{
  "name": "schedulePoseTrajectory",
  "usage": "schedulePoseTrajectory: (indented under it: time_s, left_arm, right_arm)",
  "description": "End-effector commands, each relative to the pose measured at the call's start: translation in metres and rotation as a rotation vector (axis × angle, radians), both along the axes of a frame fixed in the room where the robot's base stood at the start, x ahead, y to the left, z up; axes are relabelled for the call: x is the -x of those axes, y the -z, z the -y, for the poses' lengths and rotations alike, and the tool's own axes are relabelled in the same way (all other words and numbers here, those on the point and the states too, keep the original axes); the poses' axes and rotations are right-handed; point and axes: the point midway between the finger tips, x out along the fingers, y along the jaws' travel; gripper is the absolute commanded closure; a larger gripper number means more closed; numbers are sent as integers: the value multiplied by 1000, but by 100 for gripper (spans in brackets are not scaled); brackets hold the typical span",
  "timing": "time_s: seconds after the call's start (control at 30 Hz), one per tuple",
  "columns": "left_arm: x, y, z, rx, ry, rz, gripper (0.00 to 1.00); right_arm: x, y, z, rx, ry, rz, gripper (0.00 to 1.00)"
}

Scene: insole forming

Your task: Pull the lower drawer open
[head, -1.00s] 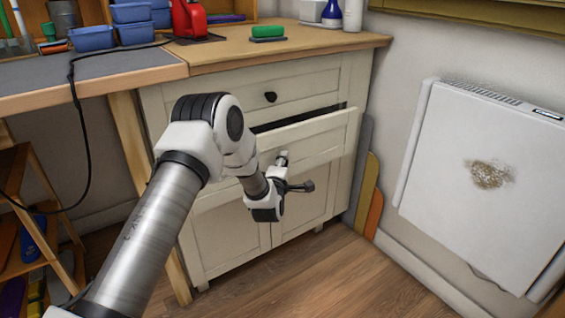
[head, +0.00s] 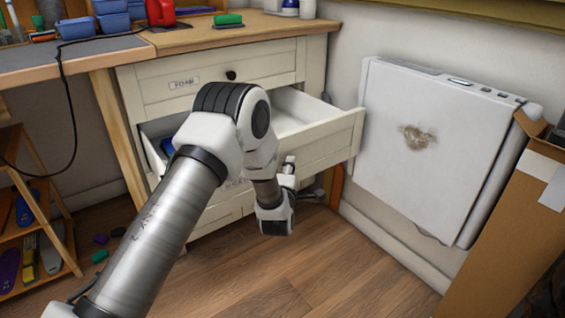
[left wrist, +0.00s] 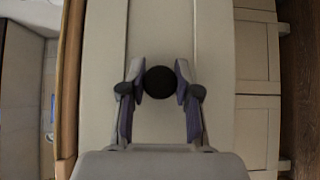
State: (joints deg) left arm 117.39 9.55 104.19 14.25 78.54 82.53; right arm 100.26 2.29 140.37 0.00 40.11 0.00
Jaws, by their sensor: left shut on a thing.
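The lower drawer (head: 335,140) of the cream cabinet is pulled well out, and its pale inside shows, with something blue in its left part. My left arm crosses in front of the drawer and hides the middle of it. In the left wrist view, the drawer front (left wrist: 160,30) fills the middle. My left gripper (left wrist: 160,88) is there with a finger on each side of the round black knob (left wrist: 160,80), shut on it. In the head view the fingertips and this knob are hidden. My right gripper is not in view.
The upper drawer, labelled FOAM (head: 184,83), is shut above. A white wall unit (head: 440,140) stands to the right. A cardboard box (head: 510,220) is at the right edge. A wooden shelf (head: 50,262) stands at the left.

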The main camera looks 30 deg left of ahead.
Motion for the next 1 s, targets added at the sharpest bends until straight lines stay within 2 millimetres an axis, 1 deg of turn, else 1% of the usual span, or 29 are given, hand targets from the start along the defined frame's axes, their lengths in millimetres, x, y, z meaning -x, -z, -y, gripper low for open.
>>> schedulePoseTrajectory:
  time_s: [0.03,0.1,0.3,0.7,0.73,0.77,0.8,1.0]
  left_arm:
    - [2,0,8,-1,3,-1,100]
    - [6,0,15,0,3,-1,100]
    - [11,0,28,0,1,0,100]
    - [12,0,30,2,0,1,100]
    - [12,0,30,2,0,1,62]
    - [12,0,30,2,0,1,51]
    - [12,0,30,2,0,1,43]
    - [12,0,30,2,0,1,43]
  right_arm:
    - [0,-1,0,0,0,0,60]
    - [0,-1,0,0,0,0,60]
    - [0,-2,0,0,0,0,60]
    - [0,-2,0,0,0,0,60]
    - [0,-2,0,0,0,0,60]
    - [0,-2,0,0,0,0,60]
    - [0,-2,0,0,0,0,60]
    - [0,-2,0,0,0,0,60]
